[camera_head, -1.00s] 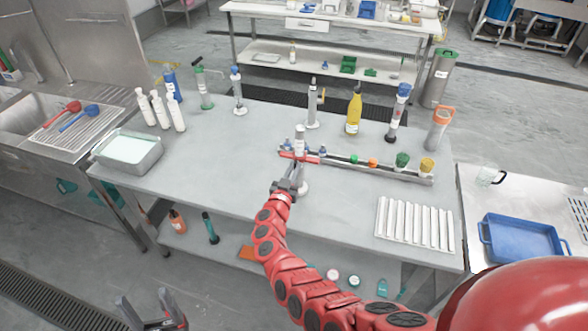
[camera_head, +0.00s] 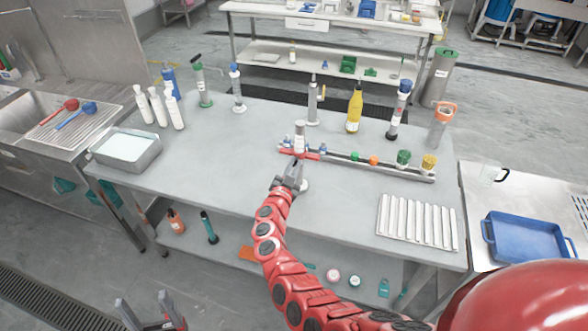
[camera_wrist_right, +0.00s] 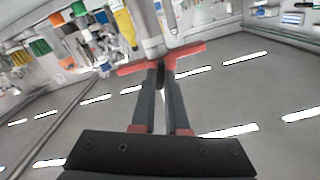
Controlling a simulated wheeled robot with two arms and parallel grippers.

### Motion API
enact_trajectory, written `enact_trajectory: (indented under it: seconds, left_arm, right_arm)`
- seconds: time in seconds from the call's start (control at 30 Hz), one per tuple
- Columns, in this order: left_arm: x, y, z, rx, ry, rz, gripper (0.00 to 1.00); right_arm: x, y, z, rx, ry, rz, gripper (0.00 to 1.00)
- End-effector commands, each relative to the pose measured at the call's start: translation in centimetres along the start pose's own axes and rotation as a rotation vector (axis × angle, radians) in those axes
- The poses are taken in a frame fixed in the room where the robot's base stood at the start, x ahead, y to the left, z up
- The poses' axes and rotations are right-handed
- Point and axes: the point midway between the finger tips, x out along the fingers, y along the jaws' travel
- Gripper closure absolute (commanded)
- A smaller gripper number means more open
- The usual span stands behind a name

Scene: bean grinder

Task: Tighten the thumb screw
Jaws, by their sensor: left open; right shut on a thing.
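A white-grey upright cylinder (camera_head: 299,138) stands near the middle of the front table, and its lower part also shows in the wrist view (camera_wrist_right: 150,28). A red two-winged piece (camera_head: 313,156), apparently the thumb screw, lies crosswise in front of it. In the wrist view its red wings (camera_wrist_right: 188,52) stick out on both sides of my fingertips. My right gripper (camera_head: 297,164) is shut at the middle of this piece, and the fingers hide what lies between them. My left gripper (camera_head: 145,308) is open and empty at the bottom left, low and away from the table.
A rail (camera_head: 385,170) with several coloured caps runs right of the cylinder. A yellow bottle (camera_head: 354,110) and other tall tools stand behind. A white slatted tray (camera_head: 417,222) lies at the right, a basin (camera_head: 125,150) at the left. The table's left middle is clear.

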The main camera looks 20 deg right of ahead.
Motion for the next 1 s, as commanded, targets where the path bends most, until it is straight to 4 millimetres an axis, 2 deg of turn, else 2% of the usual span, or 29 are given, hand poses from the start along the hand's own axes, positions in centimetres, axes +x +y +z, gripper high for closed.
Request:
enact_trajectory:
  seconds: [0.1, 1.0]
  left_arm:
    - [-1.4, 0.1, 0.2, 0.000, 0.000, 0.000, 0.32]
    - [-9.9, 0.5, 1.7, 0.000, 0.000, 0.000, 0.32]
  right_arm:
    - [-0.1, 0.3, 0.6, 0.110, -0.002, 0.002, 1.00]
    - [-0.1, 0.6, 0.7, 0.937, -0.001, 0.002, 1.00]
